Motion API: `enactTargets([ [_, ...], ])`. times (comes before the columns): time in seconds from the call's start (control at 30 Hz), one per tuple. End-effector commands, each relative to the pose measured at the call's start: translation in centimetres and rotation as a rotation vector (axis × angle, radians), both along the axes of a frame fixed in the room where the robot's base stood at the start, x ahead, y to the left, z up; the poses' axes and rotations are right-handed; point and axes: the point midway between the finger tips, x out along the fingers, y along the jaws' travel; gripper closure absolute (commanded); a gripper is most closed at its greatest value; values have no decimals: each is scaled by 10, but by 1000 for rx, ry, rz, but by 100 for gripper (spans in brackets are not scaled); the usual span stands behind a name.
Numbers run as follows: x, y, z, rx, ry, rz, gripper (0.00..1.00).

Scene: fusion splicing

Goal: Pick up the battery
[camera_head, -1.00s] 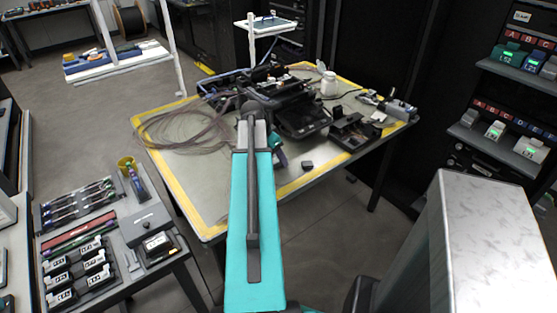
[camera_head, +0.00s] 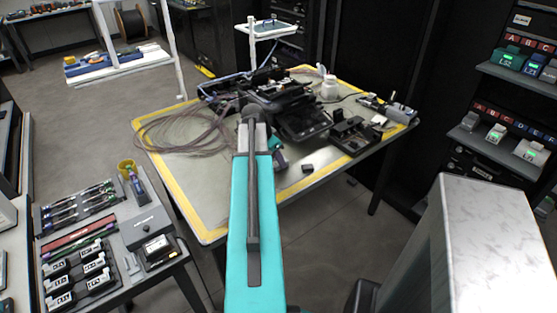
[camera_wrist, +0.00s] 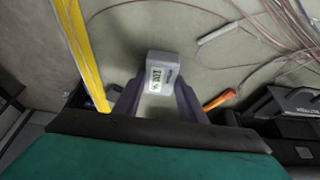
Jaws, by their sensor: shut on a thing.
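The battery (camera_wrist: 163,72) is a small pale grey block with a white printed label. In the wrist view it sits between the two dark fingers of my gripper (camera_wrist: 160,98), which are shut on it. The work table's pale surface lies behind it. I cannot tell whether the battery touches the table or hangs above it. In the head view my teal arm covers most of the gripper, and the battery cannot be made out there.
The table (camera_head: 215,190) has a yellow-taped edge. A black machine (camera_head: 285,105) stands on it, with loose cable coils (camera_head: 185,130) to the left. A small dark block (camera_head: 307,168) lies near the front edge. An orange-handled tool (camera_wrist: 221,100) lies right of the gripper.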

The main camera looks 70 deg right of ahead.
Motion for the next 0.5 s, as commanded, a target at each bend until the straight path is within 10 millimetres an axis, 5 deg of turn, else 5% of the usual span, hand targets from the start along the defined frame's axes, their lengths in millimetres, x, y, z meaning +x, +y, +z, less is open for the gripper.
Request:
enactTargets([
  [0.5, 1, -1, 30, -3, 0, 1, 100],
])
